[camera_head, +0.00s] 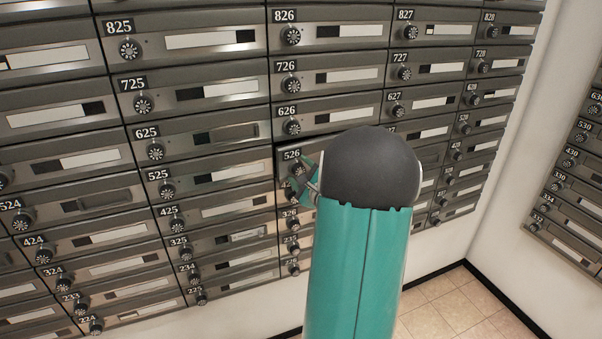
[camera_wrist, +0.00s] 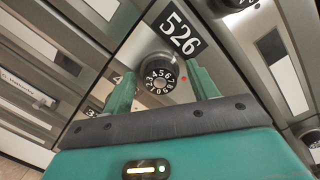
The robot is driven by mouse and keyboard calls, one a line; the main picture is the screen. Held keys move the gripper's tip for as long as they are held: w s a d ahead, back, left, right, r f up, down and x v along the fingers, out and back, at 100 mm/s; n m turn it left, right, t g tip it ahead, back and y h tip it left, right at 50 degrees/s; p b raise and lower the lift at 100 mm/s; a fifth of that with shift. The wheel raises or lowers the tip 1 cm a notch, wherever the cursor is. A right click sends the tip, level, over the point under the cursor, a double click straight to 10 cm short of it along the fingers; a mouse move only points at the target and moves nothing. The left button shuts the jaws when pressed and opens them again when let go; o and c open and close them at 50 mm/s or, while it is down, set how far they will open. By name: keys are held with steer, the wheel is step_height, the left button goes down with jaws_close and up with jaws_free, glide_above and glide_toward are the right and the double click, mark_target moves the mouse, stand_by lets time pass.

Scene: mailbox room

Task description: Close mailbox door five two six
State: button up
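Mailbox door 526 (camera_head: 291,154) is in the middle of the mailbox wall in the head view, mostly hidden behind my arm. In the wrist view, door 526 (camera_wrist: 218,62) fills the middle, with its black number label (camera_wrist: 180,33) and round dial knob (camera_wrist: 158,75). My gripper (camera_wrist: 162,86) is open, one green finger on each side of the knob. I cannot tell whether the fingers touch it. In the head view my gripper (camera_head: 303,180) is at the left end of the door, partly hidden by my arm. How far the door stands open is unclear.
Rows of grey mailbox doors surround it, with door 626 (camera_head: 291,112) above and door 525 (camera_head: 168,188) to the left. More mailboxes (camera_head: 570,190) hang on the right wall. Tiled floor (camera_head: 455,310) shows free at the lower right.

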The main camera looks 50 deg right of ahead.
mark_target(293, 166)
steer(key=c, duration=1.1)
steer(key=x, duration=0.2)
steer(key=shift+w, duration=0.45)
steer(key=shift+w+d+r, duration=0.15)
steer(key=shift+w, duration=0.15)
steer(key=o, duration=1.2)
steer(key=shift+o, duration=0.9)
steer(key=shift+w+r, duration=0.1)
steer(key=v, duration=1.4)
steer(key=shift+s+f, duration=0.2)
steer(key=shift+f, duration=0.15)
